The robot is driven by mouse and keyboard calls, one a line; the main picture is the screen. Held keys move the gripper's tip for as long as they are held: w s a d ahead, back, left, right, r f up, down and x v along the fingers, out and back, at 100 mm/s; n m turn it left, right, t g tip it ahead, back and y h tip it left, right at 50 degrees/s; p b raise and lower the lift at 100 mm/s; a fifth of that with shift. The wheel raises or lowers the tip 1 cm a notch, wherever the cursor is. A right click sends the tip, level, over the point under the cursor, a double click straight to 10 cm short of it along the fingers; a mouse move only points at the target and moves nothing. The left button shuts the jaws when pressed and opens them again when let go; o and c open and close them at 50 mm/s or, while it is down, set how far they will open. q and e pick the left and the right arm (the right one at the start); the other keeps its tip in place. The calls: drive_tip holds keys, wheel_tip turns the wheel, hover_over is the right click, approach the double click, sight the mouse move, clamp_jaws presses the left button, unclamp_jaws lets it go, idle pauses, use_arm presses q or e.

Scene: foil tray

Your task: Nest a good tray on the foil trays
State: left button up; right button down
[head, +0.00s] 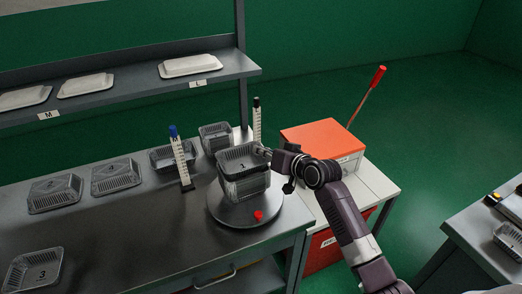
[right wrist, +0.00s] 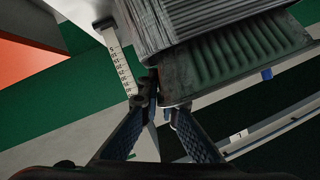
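A foil tray (head: 240,158) marked 1 sits at the top of a stack of foil trays (head: 247,187) on a round grey plate (head: 226,218). My right gripper (head: 264,152) is at the right rim of the top tray. In the right wrist view, the fingers (right wrist: 160,95) close on the corner of that tray (right wrist: 235,65), with the ribbed stack (right wrist: 195,18) beside it. I cannot tell whether the tray is fully seated. My left gripper is not in view.
Upright scales with a blue top (head: 180,157) and a black top (head: 257,122) stand near the stack. A red button (head: 258,215) is at the plate's front. White lids (head: 190,65) lie on the shelf above. An orange-topped box (head: 322,139) stands right. The bench's middle is clear.

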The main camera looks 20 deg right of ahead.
drive_tip(key=shift+f, duration=0.1)
drive_tip(key=shift+r+p, duration=0.35)
drive_tip(key=shift+p, duration=0.1)
idle(0.5)
drive_tip(key=c, duration=2.1)
unclamp_jaws()
drive_tip(key=v, duration=1.2)
